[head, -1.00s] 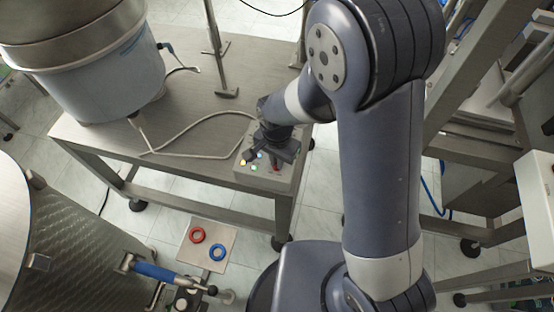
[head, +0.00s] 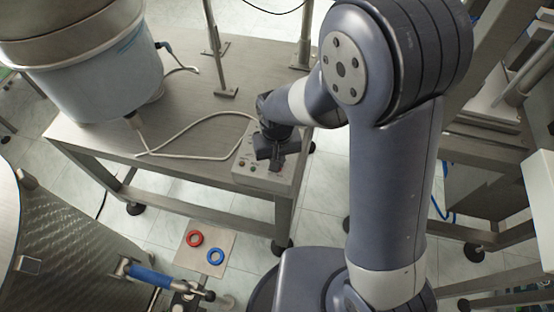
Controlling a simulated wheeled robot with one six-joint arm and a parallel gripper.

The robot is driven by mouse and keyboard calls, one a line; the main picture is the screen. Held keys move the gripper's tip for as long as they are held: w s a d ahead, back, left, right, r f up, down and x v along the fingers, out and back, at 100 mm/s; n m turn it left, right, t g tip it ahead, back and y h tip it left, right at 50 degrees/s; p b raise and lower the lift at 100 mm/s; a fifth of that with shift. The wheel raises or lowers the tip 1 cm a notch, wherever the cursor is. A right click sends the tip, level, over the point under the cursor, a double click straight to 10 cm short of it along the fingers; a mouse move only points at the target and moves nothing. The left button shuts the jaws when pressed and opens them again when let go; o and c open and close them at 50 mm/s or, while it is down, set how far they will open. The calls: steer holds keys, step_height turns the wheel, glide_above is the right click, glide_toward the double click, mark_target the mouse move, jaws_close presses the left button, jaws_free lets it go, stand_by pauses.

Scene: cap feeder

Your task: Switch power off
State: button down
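The grey control box (head: 246,176) sits at the right front corner of the steel table (head: 190,105). Small buttons or lamps (head: 242,163) show on the left of its top, and they look dark. My gripper (head: 272,160) is over the right part of the box top, pointing down at it. It hides much of the panel, including any power switch there. Whether the fingertips touch the box, and whether they are open or shut, I cannot tell.
A large steel and blue-grey feeder bowl (head: 108,80) stands on the table's left, with a pale cable (head: 190,155) running towards the box. Steel posts (head: 217,60) rise behind. Below lie a red ring (head: 195,239) and a blue ring (head: 215,256) on a plate.

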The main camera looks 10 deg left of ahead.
stand_by(0.4)
steer(key=c, duration=1.5)
jaws_free()
steer(key=shift+r, duration=0.1)
step_height(320, 180, up, 11)
steer(key=shift+f, duration=0.15)
steer(key=shift+f, duration=0.15)
step_height(320, 180, down, 11)
steer(key=shift+r, duration=0.15)
steer(key=shift+r, duration=0.15)
